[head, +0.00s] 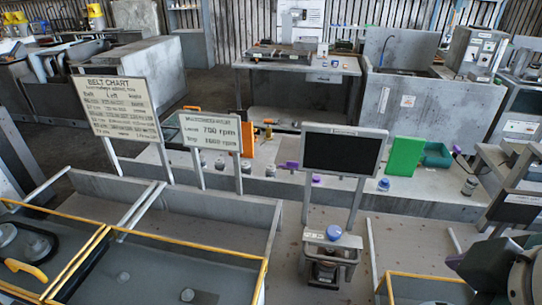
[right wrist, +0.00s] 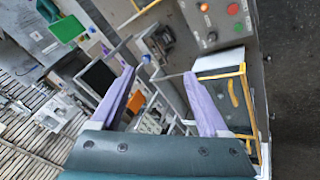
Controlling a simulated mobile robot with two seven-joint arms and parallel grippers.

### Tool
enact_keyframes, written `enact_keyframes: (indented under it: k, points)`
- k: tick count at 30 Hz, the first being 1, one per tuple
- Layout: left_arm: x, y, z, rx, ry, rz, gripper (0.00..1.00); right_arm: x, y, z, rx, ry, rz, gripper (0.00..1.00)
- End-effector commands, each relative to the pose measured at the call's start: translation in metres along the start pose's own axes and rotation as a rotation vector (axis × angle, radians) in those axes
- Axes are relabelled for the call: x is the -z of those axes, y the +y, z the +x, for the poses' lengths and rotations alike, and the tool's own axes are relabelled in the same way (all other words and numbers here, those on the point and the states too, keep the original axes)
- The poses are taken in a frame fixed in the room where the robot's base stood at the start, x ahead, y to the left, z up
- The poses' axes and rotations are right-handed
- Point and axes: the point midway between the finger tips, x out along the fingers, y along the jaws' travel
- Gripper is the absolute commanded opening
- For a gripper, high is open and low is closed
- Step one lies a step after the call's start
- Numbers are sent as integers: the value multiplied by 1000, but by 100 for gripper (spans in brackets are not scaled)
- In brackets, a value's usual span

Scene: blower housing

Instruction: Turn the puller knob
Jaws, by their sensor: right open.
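A round blue knob (head: 334,232) sits on top of a small grey metal frame (head: 329,255) at the lower middle of the head view, with a dark cylindrical part inside the frame. I take this to be the puller knob. The blue knob (right wrist: 146,59) also shows small in the right wrist view, beyond the fingers. My right gripper (right wrist: 159,73) is open and empty, its two purple fingers well apart. It is away from the knob, at the lower right edge of the head view. My left gripper is not in view.
A black screen (head: 342,152) on two posts stands behind the knob. Yellow-edged bins (head: 180,245) lie left of it. A belt chart board (head: 122,107), an rpm board (head: 211,132) and a green panel (head: 405,156) stand at the back. A control panel (right wrist: 215,20) with buttons shows in the wrist view.

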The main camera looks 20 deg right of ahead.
Motion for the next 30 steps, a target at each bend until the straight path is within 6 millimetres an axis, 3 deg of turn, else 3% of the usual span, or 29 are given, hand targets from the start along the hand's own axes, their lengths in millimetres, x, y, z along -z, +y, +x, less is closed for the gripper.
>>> enact_keyframes:
  k: [1,3,11,18,24,30]
  points:
    - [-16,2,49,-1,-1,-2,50,-12,2,51,-91,23,-93,78]
    - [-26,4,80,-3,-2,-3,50,-13,18,84,-222,52,-238,78]
    - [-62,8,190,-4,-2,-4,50,-3,56,179,-687,80,-849,78]
    - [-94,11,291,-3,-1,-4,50,13,45,256,-1066,-3,-1499,78]
    - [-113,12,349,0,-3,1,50,18,19,310,-1273,-112,-1971,78]
    - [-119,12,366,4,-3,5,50,20,7,330,-1347,-174,-2189,78]
